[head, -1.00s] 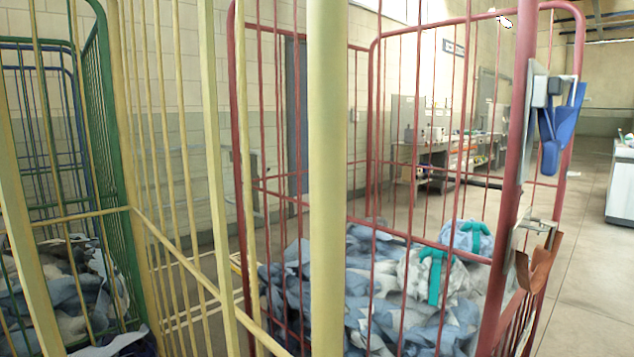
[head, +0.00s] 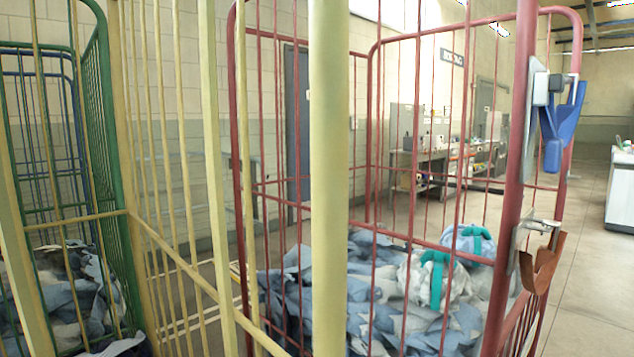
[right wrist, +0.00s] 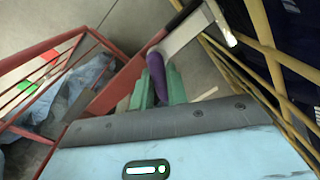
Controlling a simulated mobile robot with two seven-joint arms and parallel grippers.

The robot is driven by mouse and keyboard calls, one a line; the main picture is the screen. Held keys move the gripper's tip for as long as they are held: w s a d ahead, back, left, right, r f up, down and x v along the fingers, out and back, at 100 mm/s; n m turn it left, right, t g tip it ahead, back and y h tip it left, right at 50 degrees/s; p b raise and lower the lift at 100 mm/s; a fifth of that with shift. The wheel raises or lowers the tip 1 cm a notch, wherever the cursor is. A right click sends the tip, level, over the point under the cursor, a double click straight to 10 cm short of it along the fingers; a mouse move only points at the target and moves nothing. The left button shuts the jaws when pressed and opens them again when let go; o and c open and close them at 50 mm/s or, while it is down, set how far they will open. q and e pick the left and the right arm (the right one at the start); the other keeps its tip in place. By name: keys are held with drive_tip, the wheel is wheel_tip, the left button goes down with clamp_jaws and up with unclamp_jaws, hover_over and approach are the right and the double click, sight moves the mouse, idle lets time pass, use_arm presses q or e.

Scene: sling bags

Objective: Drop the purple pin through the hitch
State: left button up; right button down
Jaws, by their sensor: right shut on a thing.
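The purple pin (right wrist: 157,78) is in the right wrist view, held between the two green fingertips of my right gripper (right wrist: 158,86). The gripper is shut on it. The pin's upper end in the picture is close to a pale flat metal bar (right wrist: 187,32) with a dark part beside it. This bar lies between the red cage and the yellow cage and may be the hitch. I cannot tell whether the pin touches it or is in a hole. My left gripper is in neither view, and the right one does not show in the head view.
A red cage (head: 522,125) holds crumpled blue cloth and bags with teal straps (head: 437,280). Blue (head: 558,130) and brown (head: 541,262) fittings hang on its right post. A yellow cage post (head: 328,180) stands in front. Open floor (head: 590,250) lies to the right.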

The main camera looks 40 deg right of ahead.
drive_tip(key=shift+w+d+f+b, duration=0.1)
drive_tip(key=shift+w+f+b, duration=0.1)
drive_tip(key=shift+f+b, duration=0.15)
drive_tip(key=c, duration=1.4)
unclamp_jaws()
drive_tip(key=shift+c, duration=0.2)
drive_tip(key=shift+o, duration=0.7)
drive_tip(key=shift+s, duration=0.1)
